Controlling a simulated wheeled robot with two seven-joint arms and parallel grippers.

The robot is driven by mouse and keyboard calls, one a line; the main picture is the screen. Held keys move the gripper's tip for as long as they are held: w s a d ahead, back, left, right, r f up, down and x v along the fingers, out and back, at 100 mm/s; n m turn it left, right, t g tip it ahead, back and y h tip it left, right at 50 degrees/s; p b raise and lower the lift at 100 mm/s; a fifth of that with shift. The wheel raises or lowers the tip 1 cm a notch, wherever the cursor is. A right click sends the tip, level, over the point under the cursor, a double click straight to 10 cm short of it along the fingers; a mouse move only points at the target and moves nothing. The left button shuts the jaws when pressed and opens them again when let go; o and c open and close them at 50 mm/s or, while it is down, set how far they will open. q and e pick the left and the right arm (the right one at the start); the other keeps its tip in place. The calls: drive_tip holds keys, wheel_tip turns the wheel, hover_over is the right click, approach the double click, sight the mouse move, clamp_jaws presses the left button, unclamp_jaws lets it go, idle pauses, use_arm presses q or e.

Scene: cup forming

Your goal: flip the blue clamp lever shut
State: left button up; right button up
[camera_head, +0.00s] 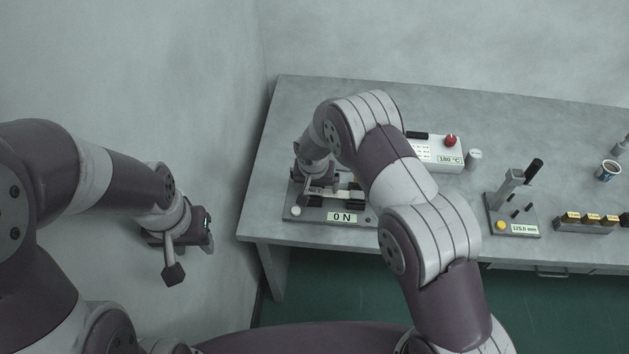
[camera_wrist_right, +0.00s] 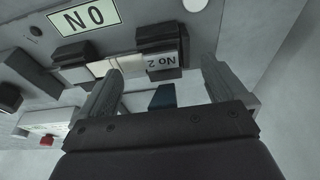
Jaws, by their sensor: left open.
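The blue clamp lever (camera_wrist_right: 163,97) shows only as a small dark blue piece in the right wrist view, between the fingers of my right gripper (camera_wrist_right: 158,85). Those fingers stand wide apart, with gaps beside the blue piece. How far the lever is tilted cannot be told. The test fixture (camera_head: 312,212), with a "0 N" display (camera_head: 345,217) and a "No 2" label, is on the table. In the head view my right arm reaches over it and hides the lever. My left gripper (camera_head: 190,250) is open and empty, left of the table.
A white box (camera_head: 436,149) with a red button and "180 °C" display stands behind the fixture. To the right are a black-handled lever press (camera_head: 513,214), a block with labelled pieces (camera_head: 583,225) and a cup (camera_head: 608,170). The table's back middle is clear.

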drive_tip(key=shift+w, duration=0.25)
drive_tip(key=shift+r, duration=0.25)
drive_tip(key=b+v, duration=0.2)
drive_tip(key=v, duration=1)
